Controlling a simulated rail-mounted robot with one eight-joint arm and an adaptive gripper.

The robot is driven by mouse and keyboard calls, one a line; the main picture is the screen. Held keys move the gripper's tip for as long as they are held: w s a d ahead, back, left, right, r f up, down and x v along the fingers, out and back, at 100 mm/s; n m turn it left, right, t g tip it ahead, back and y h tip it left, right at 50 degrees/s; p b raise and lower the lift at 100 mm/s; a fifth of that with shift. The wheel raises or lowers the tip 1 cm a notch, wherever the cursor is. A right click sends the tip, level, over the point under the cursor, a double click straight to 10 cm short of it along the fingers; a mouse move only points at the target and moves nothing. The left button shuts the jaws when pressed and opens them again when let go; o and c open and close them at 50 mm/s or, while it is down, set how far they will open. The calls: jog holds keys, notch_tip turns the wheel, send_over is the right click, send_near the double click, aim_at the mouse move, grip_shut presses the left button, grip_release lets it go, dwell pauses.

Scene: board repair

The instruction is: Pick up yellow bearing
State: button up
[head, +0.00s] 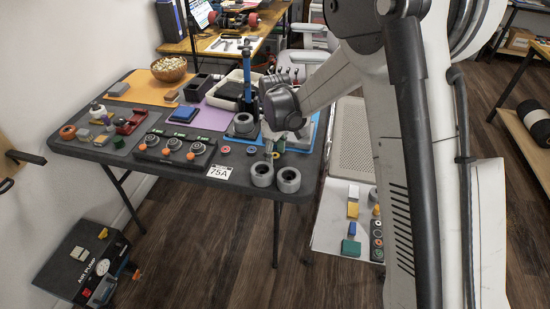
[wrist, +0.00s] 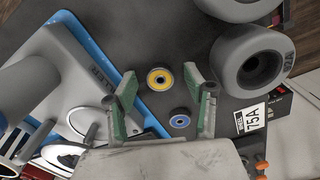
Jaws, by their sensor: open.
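The yellow bearing (wrist: 160,78) is a small ring with a yellow face and a grey centre. It lies flat on the dark tabletop in the wrist view. My gripper (wrist: 160,80) is open, with one green-padded finger on each side of the bearing in the picture. No contact with either finger shows. In the head view my gripper (head: 272,146) is low over the table's front right part, and the bearing there is too small to make out surely.
A blue bearing (wrist: 180,121) lies close by, also between the finger lines. Grey wheels (wrist: 250,65) stand beside the right finger, near a 75A card (wrist: 252,119). A blue-edged tray (wrist: 93,45) with a grey fixture is on the left. Dark tabletop is bare around the bearings.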

jog(key=c, duration=1.1)
jog(key=shift+c, duration=0.2)
